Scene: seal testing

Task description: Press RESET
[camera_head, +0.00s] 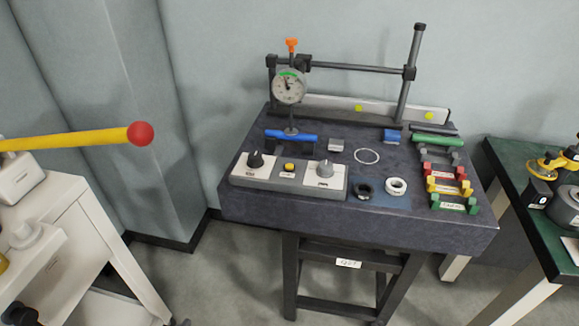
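A light control box (260,181) sits at the front left of the dark stone table (350,220). It carries a small yellow button (289,167) between a black knob (255,160) and a grey knob (325,168). Small labels lie below these controls, but they are too small to read, so I cannot confirm which control is marked RESET. Nothing touches or covers the yellow button. Neither of my grippers shows in the head view.
A dial gauge (289,88) hangs from a stand behind the box. Rings and coloured holders (447,187) lie to the right. A yellow lever with a red ball (140,133) juts in from the left above a white bench (50,230). A green-topped table (520,190) stands at right.

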